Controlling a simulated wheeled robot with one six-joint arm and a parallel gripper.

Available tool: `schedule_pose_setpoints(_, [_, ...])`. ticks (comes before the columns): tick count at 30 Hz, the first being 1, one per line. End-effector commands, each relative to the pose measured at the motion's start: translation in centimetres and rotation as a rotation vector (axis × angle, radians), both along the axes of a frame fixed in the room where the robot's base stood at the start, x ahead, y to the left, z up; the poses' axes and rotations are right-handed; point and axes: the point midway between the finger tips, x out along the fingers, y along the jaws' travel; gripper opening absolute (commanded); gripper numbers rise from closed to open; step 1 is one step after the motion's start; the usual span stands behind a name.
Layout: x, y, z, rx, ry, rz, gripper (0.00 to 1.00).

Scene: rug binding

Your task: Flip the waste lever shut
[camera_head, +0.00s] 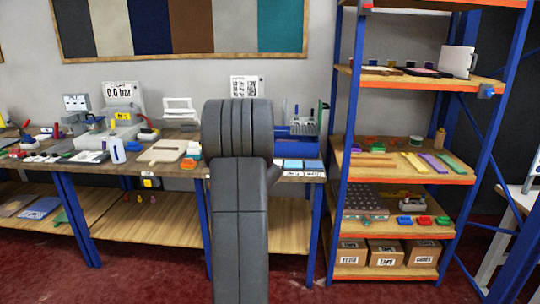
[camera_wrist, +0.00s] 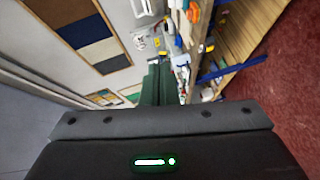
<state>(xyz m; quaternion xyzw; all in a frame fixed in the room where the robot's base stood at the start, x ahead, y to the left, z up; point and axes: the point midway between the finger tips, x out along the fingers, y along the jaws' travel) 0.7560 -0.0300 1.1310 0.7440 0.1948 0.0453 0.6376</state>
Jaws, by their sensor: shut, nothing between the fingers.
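I cannot pick out the waste lever in either view; it may be too small or hidden. My gripper (camera_wrist: 160,75) shows in the wrist view as dark green fingers close together, with nothing between them. It points toward the workbench and touches nothing that I can see. In the head view my dark grey arm stands in the middle and hides part of the bench (camera_head: 150,180); the gripper itself is hidden behind it.
The bench bears several tools and devices, among them a gauge with a display (camera_head: 122,92) and a white bottle (camera_head: 117,151). A blue-framed shelf rack (camera_head: 343,150) stands at right. Red carpet (camera_head: 150,278) lies clear in front.

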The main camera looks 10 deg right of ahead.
Motion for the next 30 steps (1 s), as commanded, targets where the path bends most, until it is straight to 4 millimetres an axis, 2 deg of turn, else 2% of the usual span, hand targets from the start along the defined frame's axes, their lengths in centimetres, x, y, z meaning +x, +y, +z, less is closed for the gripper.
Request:
schedule_pose_setpoints(1, [1.6, 1.3, -1.5, -0.041, -0.063, 0.091, 0.0])
schedule_pose_setpoints(5, [3.7, 4.9, -3.9, -0.134, -0.239, 0.335, 0.0])
schedule_pose_setpoints(9, [3.9, 7.9, -6.9, -0.191, -0.399, 0.561, 0.0])
schedule_pose_setpoints(12, [3.4, 9.1, -8.7, -0.207, -0.481, 0.675, 0.0])
schedule_pose_setpoints(18, [2.6, 10.1, -10.3, -0.214, -0.56, 0.783, 0.0])
schedule_pose_setpoints(30, [2.5, 10.2, -10.3, -0.212, -0.566, 0.79, 0.0])
